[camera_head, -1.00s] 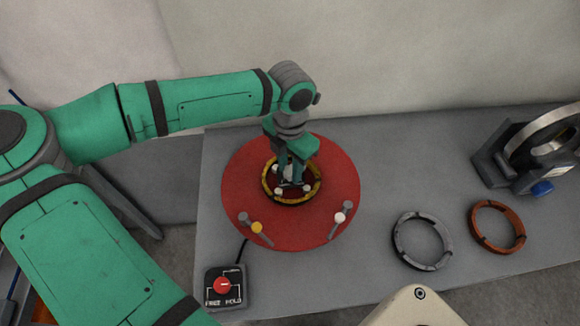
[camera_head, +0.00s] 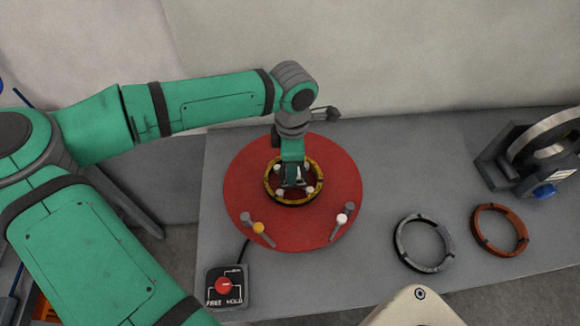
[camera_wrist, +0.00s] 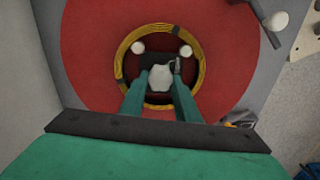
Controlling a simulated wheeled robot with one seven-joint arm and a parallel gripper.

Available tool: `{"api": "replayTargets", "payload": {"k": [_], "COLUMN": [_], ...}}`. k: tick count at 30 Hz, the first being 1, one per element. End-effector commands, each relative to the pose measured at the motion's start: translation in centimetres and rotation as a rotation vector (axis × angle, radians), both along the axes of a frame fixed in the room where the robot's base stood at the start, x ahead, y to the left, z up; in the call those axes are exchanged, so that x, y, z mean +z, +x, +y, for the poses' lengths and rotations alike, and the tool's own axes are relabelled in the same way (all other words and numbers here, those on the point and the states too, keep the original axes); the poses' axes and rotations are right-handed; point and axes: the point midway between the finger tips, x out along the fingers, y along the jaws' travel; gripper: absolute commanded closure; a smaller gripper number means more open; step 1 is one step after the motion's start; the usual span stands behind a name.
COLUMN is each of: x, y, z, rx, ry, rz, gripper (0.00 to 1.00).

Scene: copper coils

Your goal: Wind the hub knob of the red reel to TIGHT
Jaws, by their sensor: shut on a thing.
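The red reel (camera_head: 330,210) lies flat on the grey table, and its red disc also fills much of the wrist view (camera_wrist: 90,60). A yellow coil (camera_head: 270,196) with dark bands sits around its centre, also in the wrist view (camera_wrist: 125,60). Several white-topped posts stand inside the coil. My gripper (camera_head: 294,182) points down into the coil's middle. In the wrist view its two green fingers (camera_wrist: 160,80) are shut on the pale hub knob (camera_wrist: 161,78). The knob's marking cannot be read.
A switch box (camera_head: 226,287) marked FREE and HOLD stands at the front left, with a red knob. Yellow (camera_head: 258,228) and white (camera_head: 342,219) knobbed levers sit at the disc's front edge. Grey (camera_head: 424,243) and copper (camera_head: 500,230) coils lie right, near a dark stand (camera_head: 515,165).

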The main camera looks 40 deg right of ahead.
Motion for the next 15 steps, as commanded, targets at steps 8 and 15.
{"api": "replayTargets", "payload": {"k": [8, 15], "x": [0.05, 0.04], "y": [0.32, 0.30], "z": [0.09, 0.17], "rx": [-0.031, -0.030], "ry": [-0.001, -0.003], "rz": [-0.006, -0.003], "gripper": [0.93, 0.93]}}
